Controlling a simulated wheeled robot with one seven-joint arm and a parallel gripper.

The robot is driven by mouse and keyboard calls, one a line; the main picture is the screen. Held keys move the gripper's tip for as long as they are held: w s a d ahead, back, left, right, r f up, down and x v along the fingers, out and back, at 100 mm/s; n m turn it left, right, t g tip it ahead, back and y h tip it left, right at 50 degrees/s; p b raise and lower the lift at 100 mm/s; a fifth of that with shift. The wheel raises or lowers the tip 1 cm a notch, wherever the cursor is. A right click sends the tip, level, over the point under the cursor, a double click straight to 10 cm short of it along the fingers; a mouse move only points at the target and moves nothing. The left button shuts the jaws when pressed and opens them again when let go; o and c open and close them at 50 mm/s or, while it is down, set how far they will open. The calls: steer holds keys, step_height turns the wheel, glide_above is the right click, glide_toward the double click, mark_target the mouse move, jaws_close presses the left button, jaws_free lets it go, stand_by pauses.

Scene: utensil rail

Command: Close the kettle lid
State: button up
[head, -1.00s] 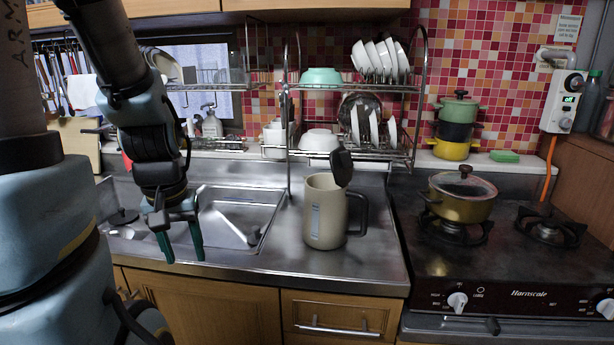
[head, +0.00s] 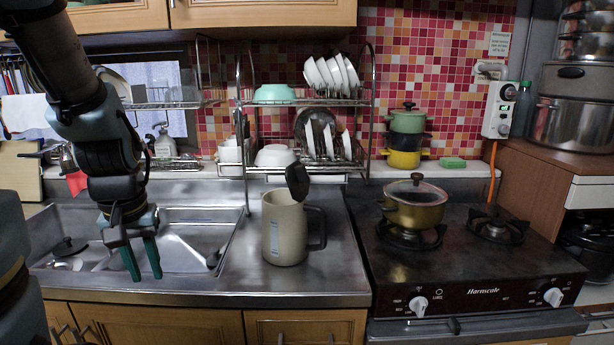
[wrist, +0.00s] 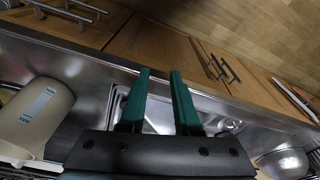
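The beige kettle (head: 284,232) stands upright on the steel counter between the sink and the stove. Its dark lid (head: 297,182) stands open, raised steeply above the rim. Its dark handle (head: 317,228) points right. My gripper (head: 143,275) hangs over the sink, left of the kettle and clear of it. Its two green fingers are apart with nothing between them. In the wrist view, the fingers (wrist: 159,80) also show a gap, and the kettle body (wrist: 36,115) lies at the left edge. The lid is not clearly seen there.
A dish rack (head: 305,165) with bowls and plates stands behind the kettle. A lidded pot (head: 414,205) sits on the stove (head: 470,270) to the right. The sink (head: 185,240) lies under my gripper. Bare counter (head: 320,285) shows in front of the kettle.

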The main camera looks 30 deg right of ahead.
steer(key=w+d+r+m, duration=0.1)
steer(key=w+d, duration=0.1)
steer(key=d, duration=0.2)
steer(key=w+d+r+m+b, duration=0.1)
steer(key=d+r, duration=0.1)
steer(key=d, duration=0.1)
steer(key=w+d+r+m+b, duration=0.1)
steer(key=w+d, duration=0.1)
steer(key=d, duration=0.2)
steer(key=shift+w+d+r+t, duration=0.25)
steer(key=shift+w+d+t, duration=0.05)
steer(key=shift+w+d, duration=0.05)
jaws_close()
steer(key=s+d+r+m+t+b, duration=0.1)
steer(key=s+d+r, duration=0.2)
steer(key=d+r, duration=0.45)
steer(key=s+d+r+m+t+b, duration=0.2)
steer(key=d+r, duration=0.2)
steer(key=d, duration=0.7)
steer(key=s+d+r+m+t+b, duration=0.1)
steer(key=s+d+r, duration=0.2)
steer(key=d+r, duration=0.45)
steer(key=p, duration=0.3)
glide_toward(302, 180)
steer(key=w+d+f, duration=0.2)
steer(key=d+f, duration=0.1)
steer(key=shift+w+a+f, duration=0.4)
steer(key=shift+a+f, duration=0.05)
steer(key=shift+f, duration=0.1)
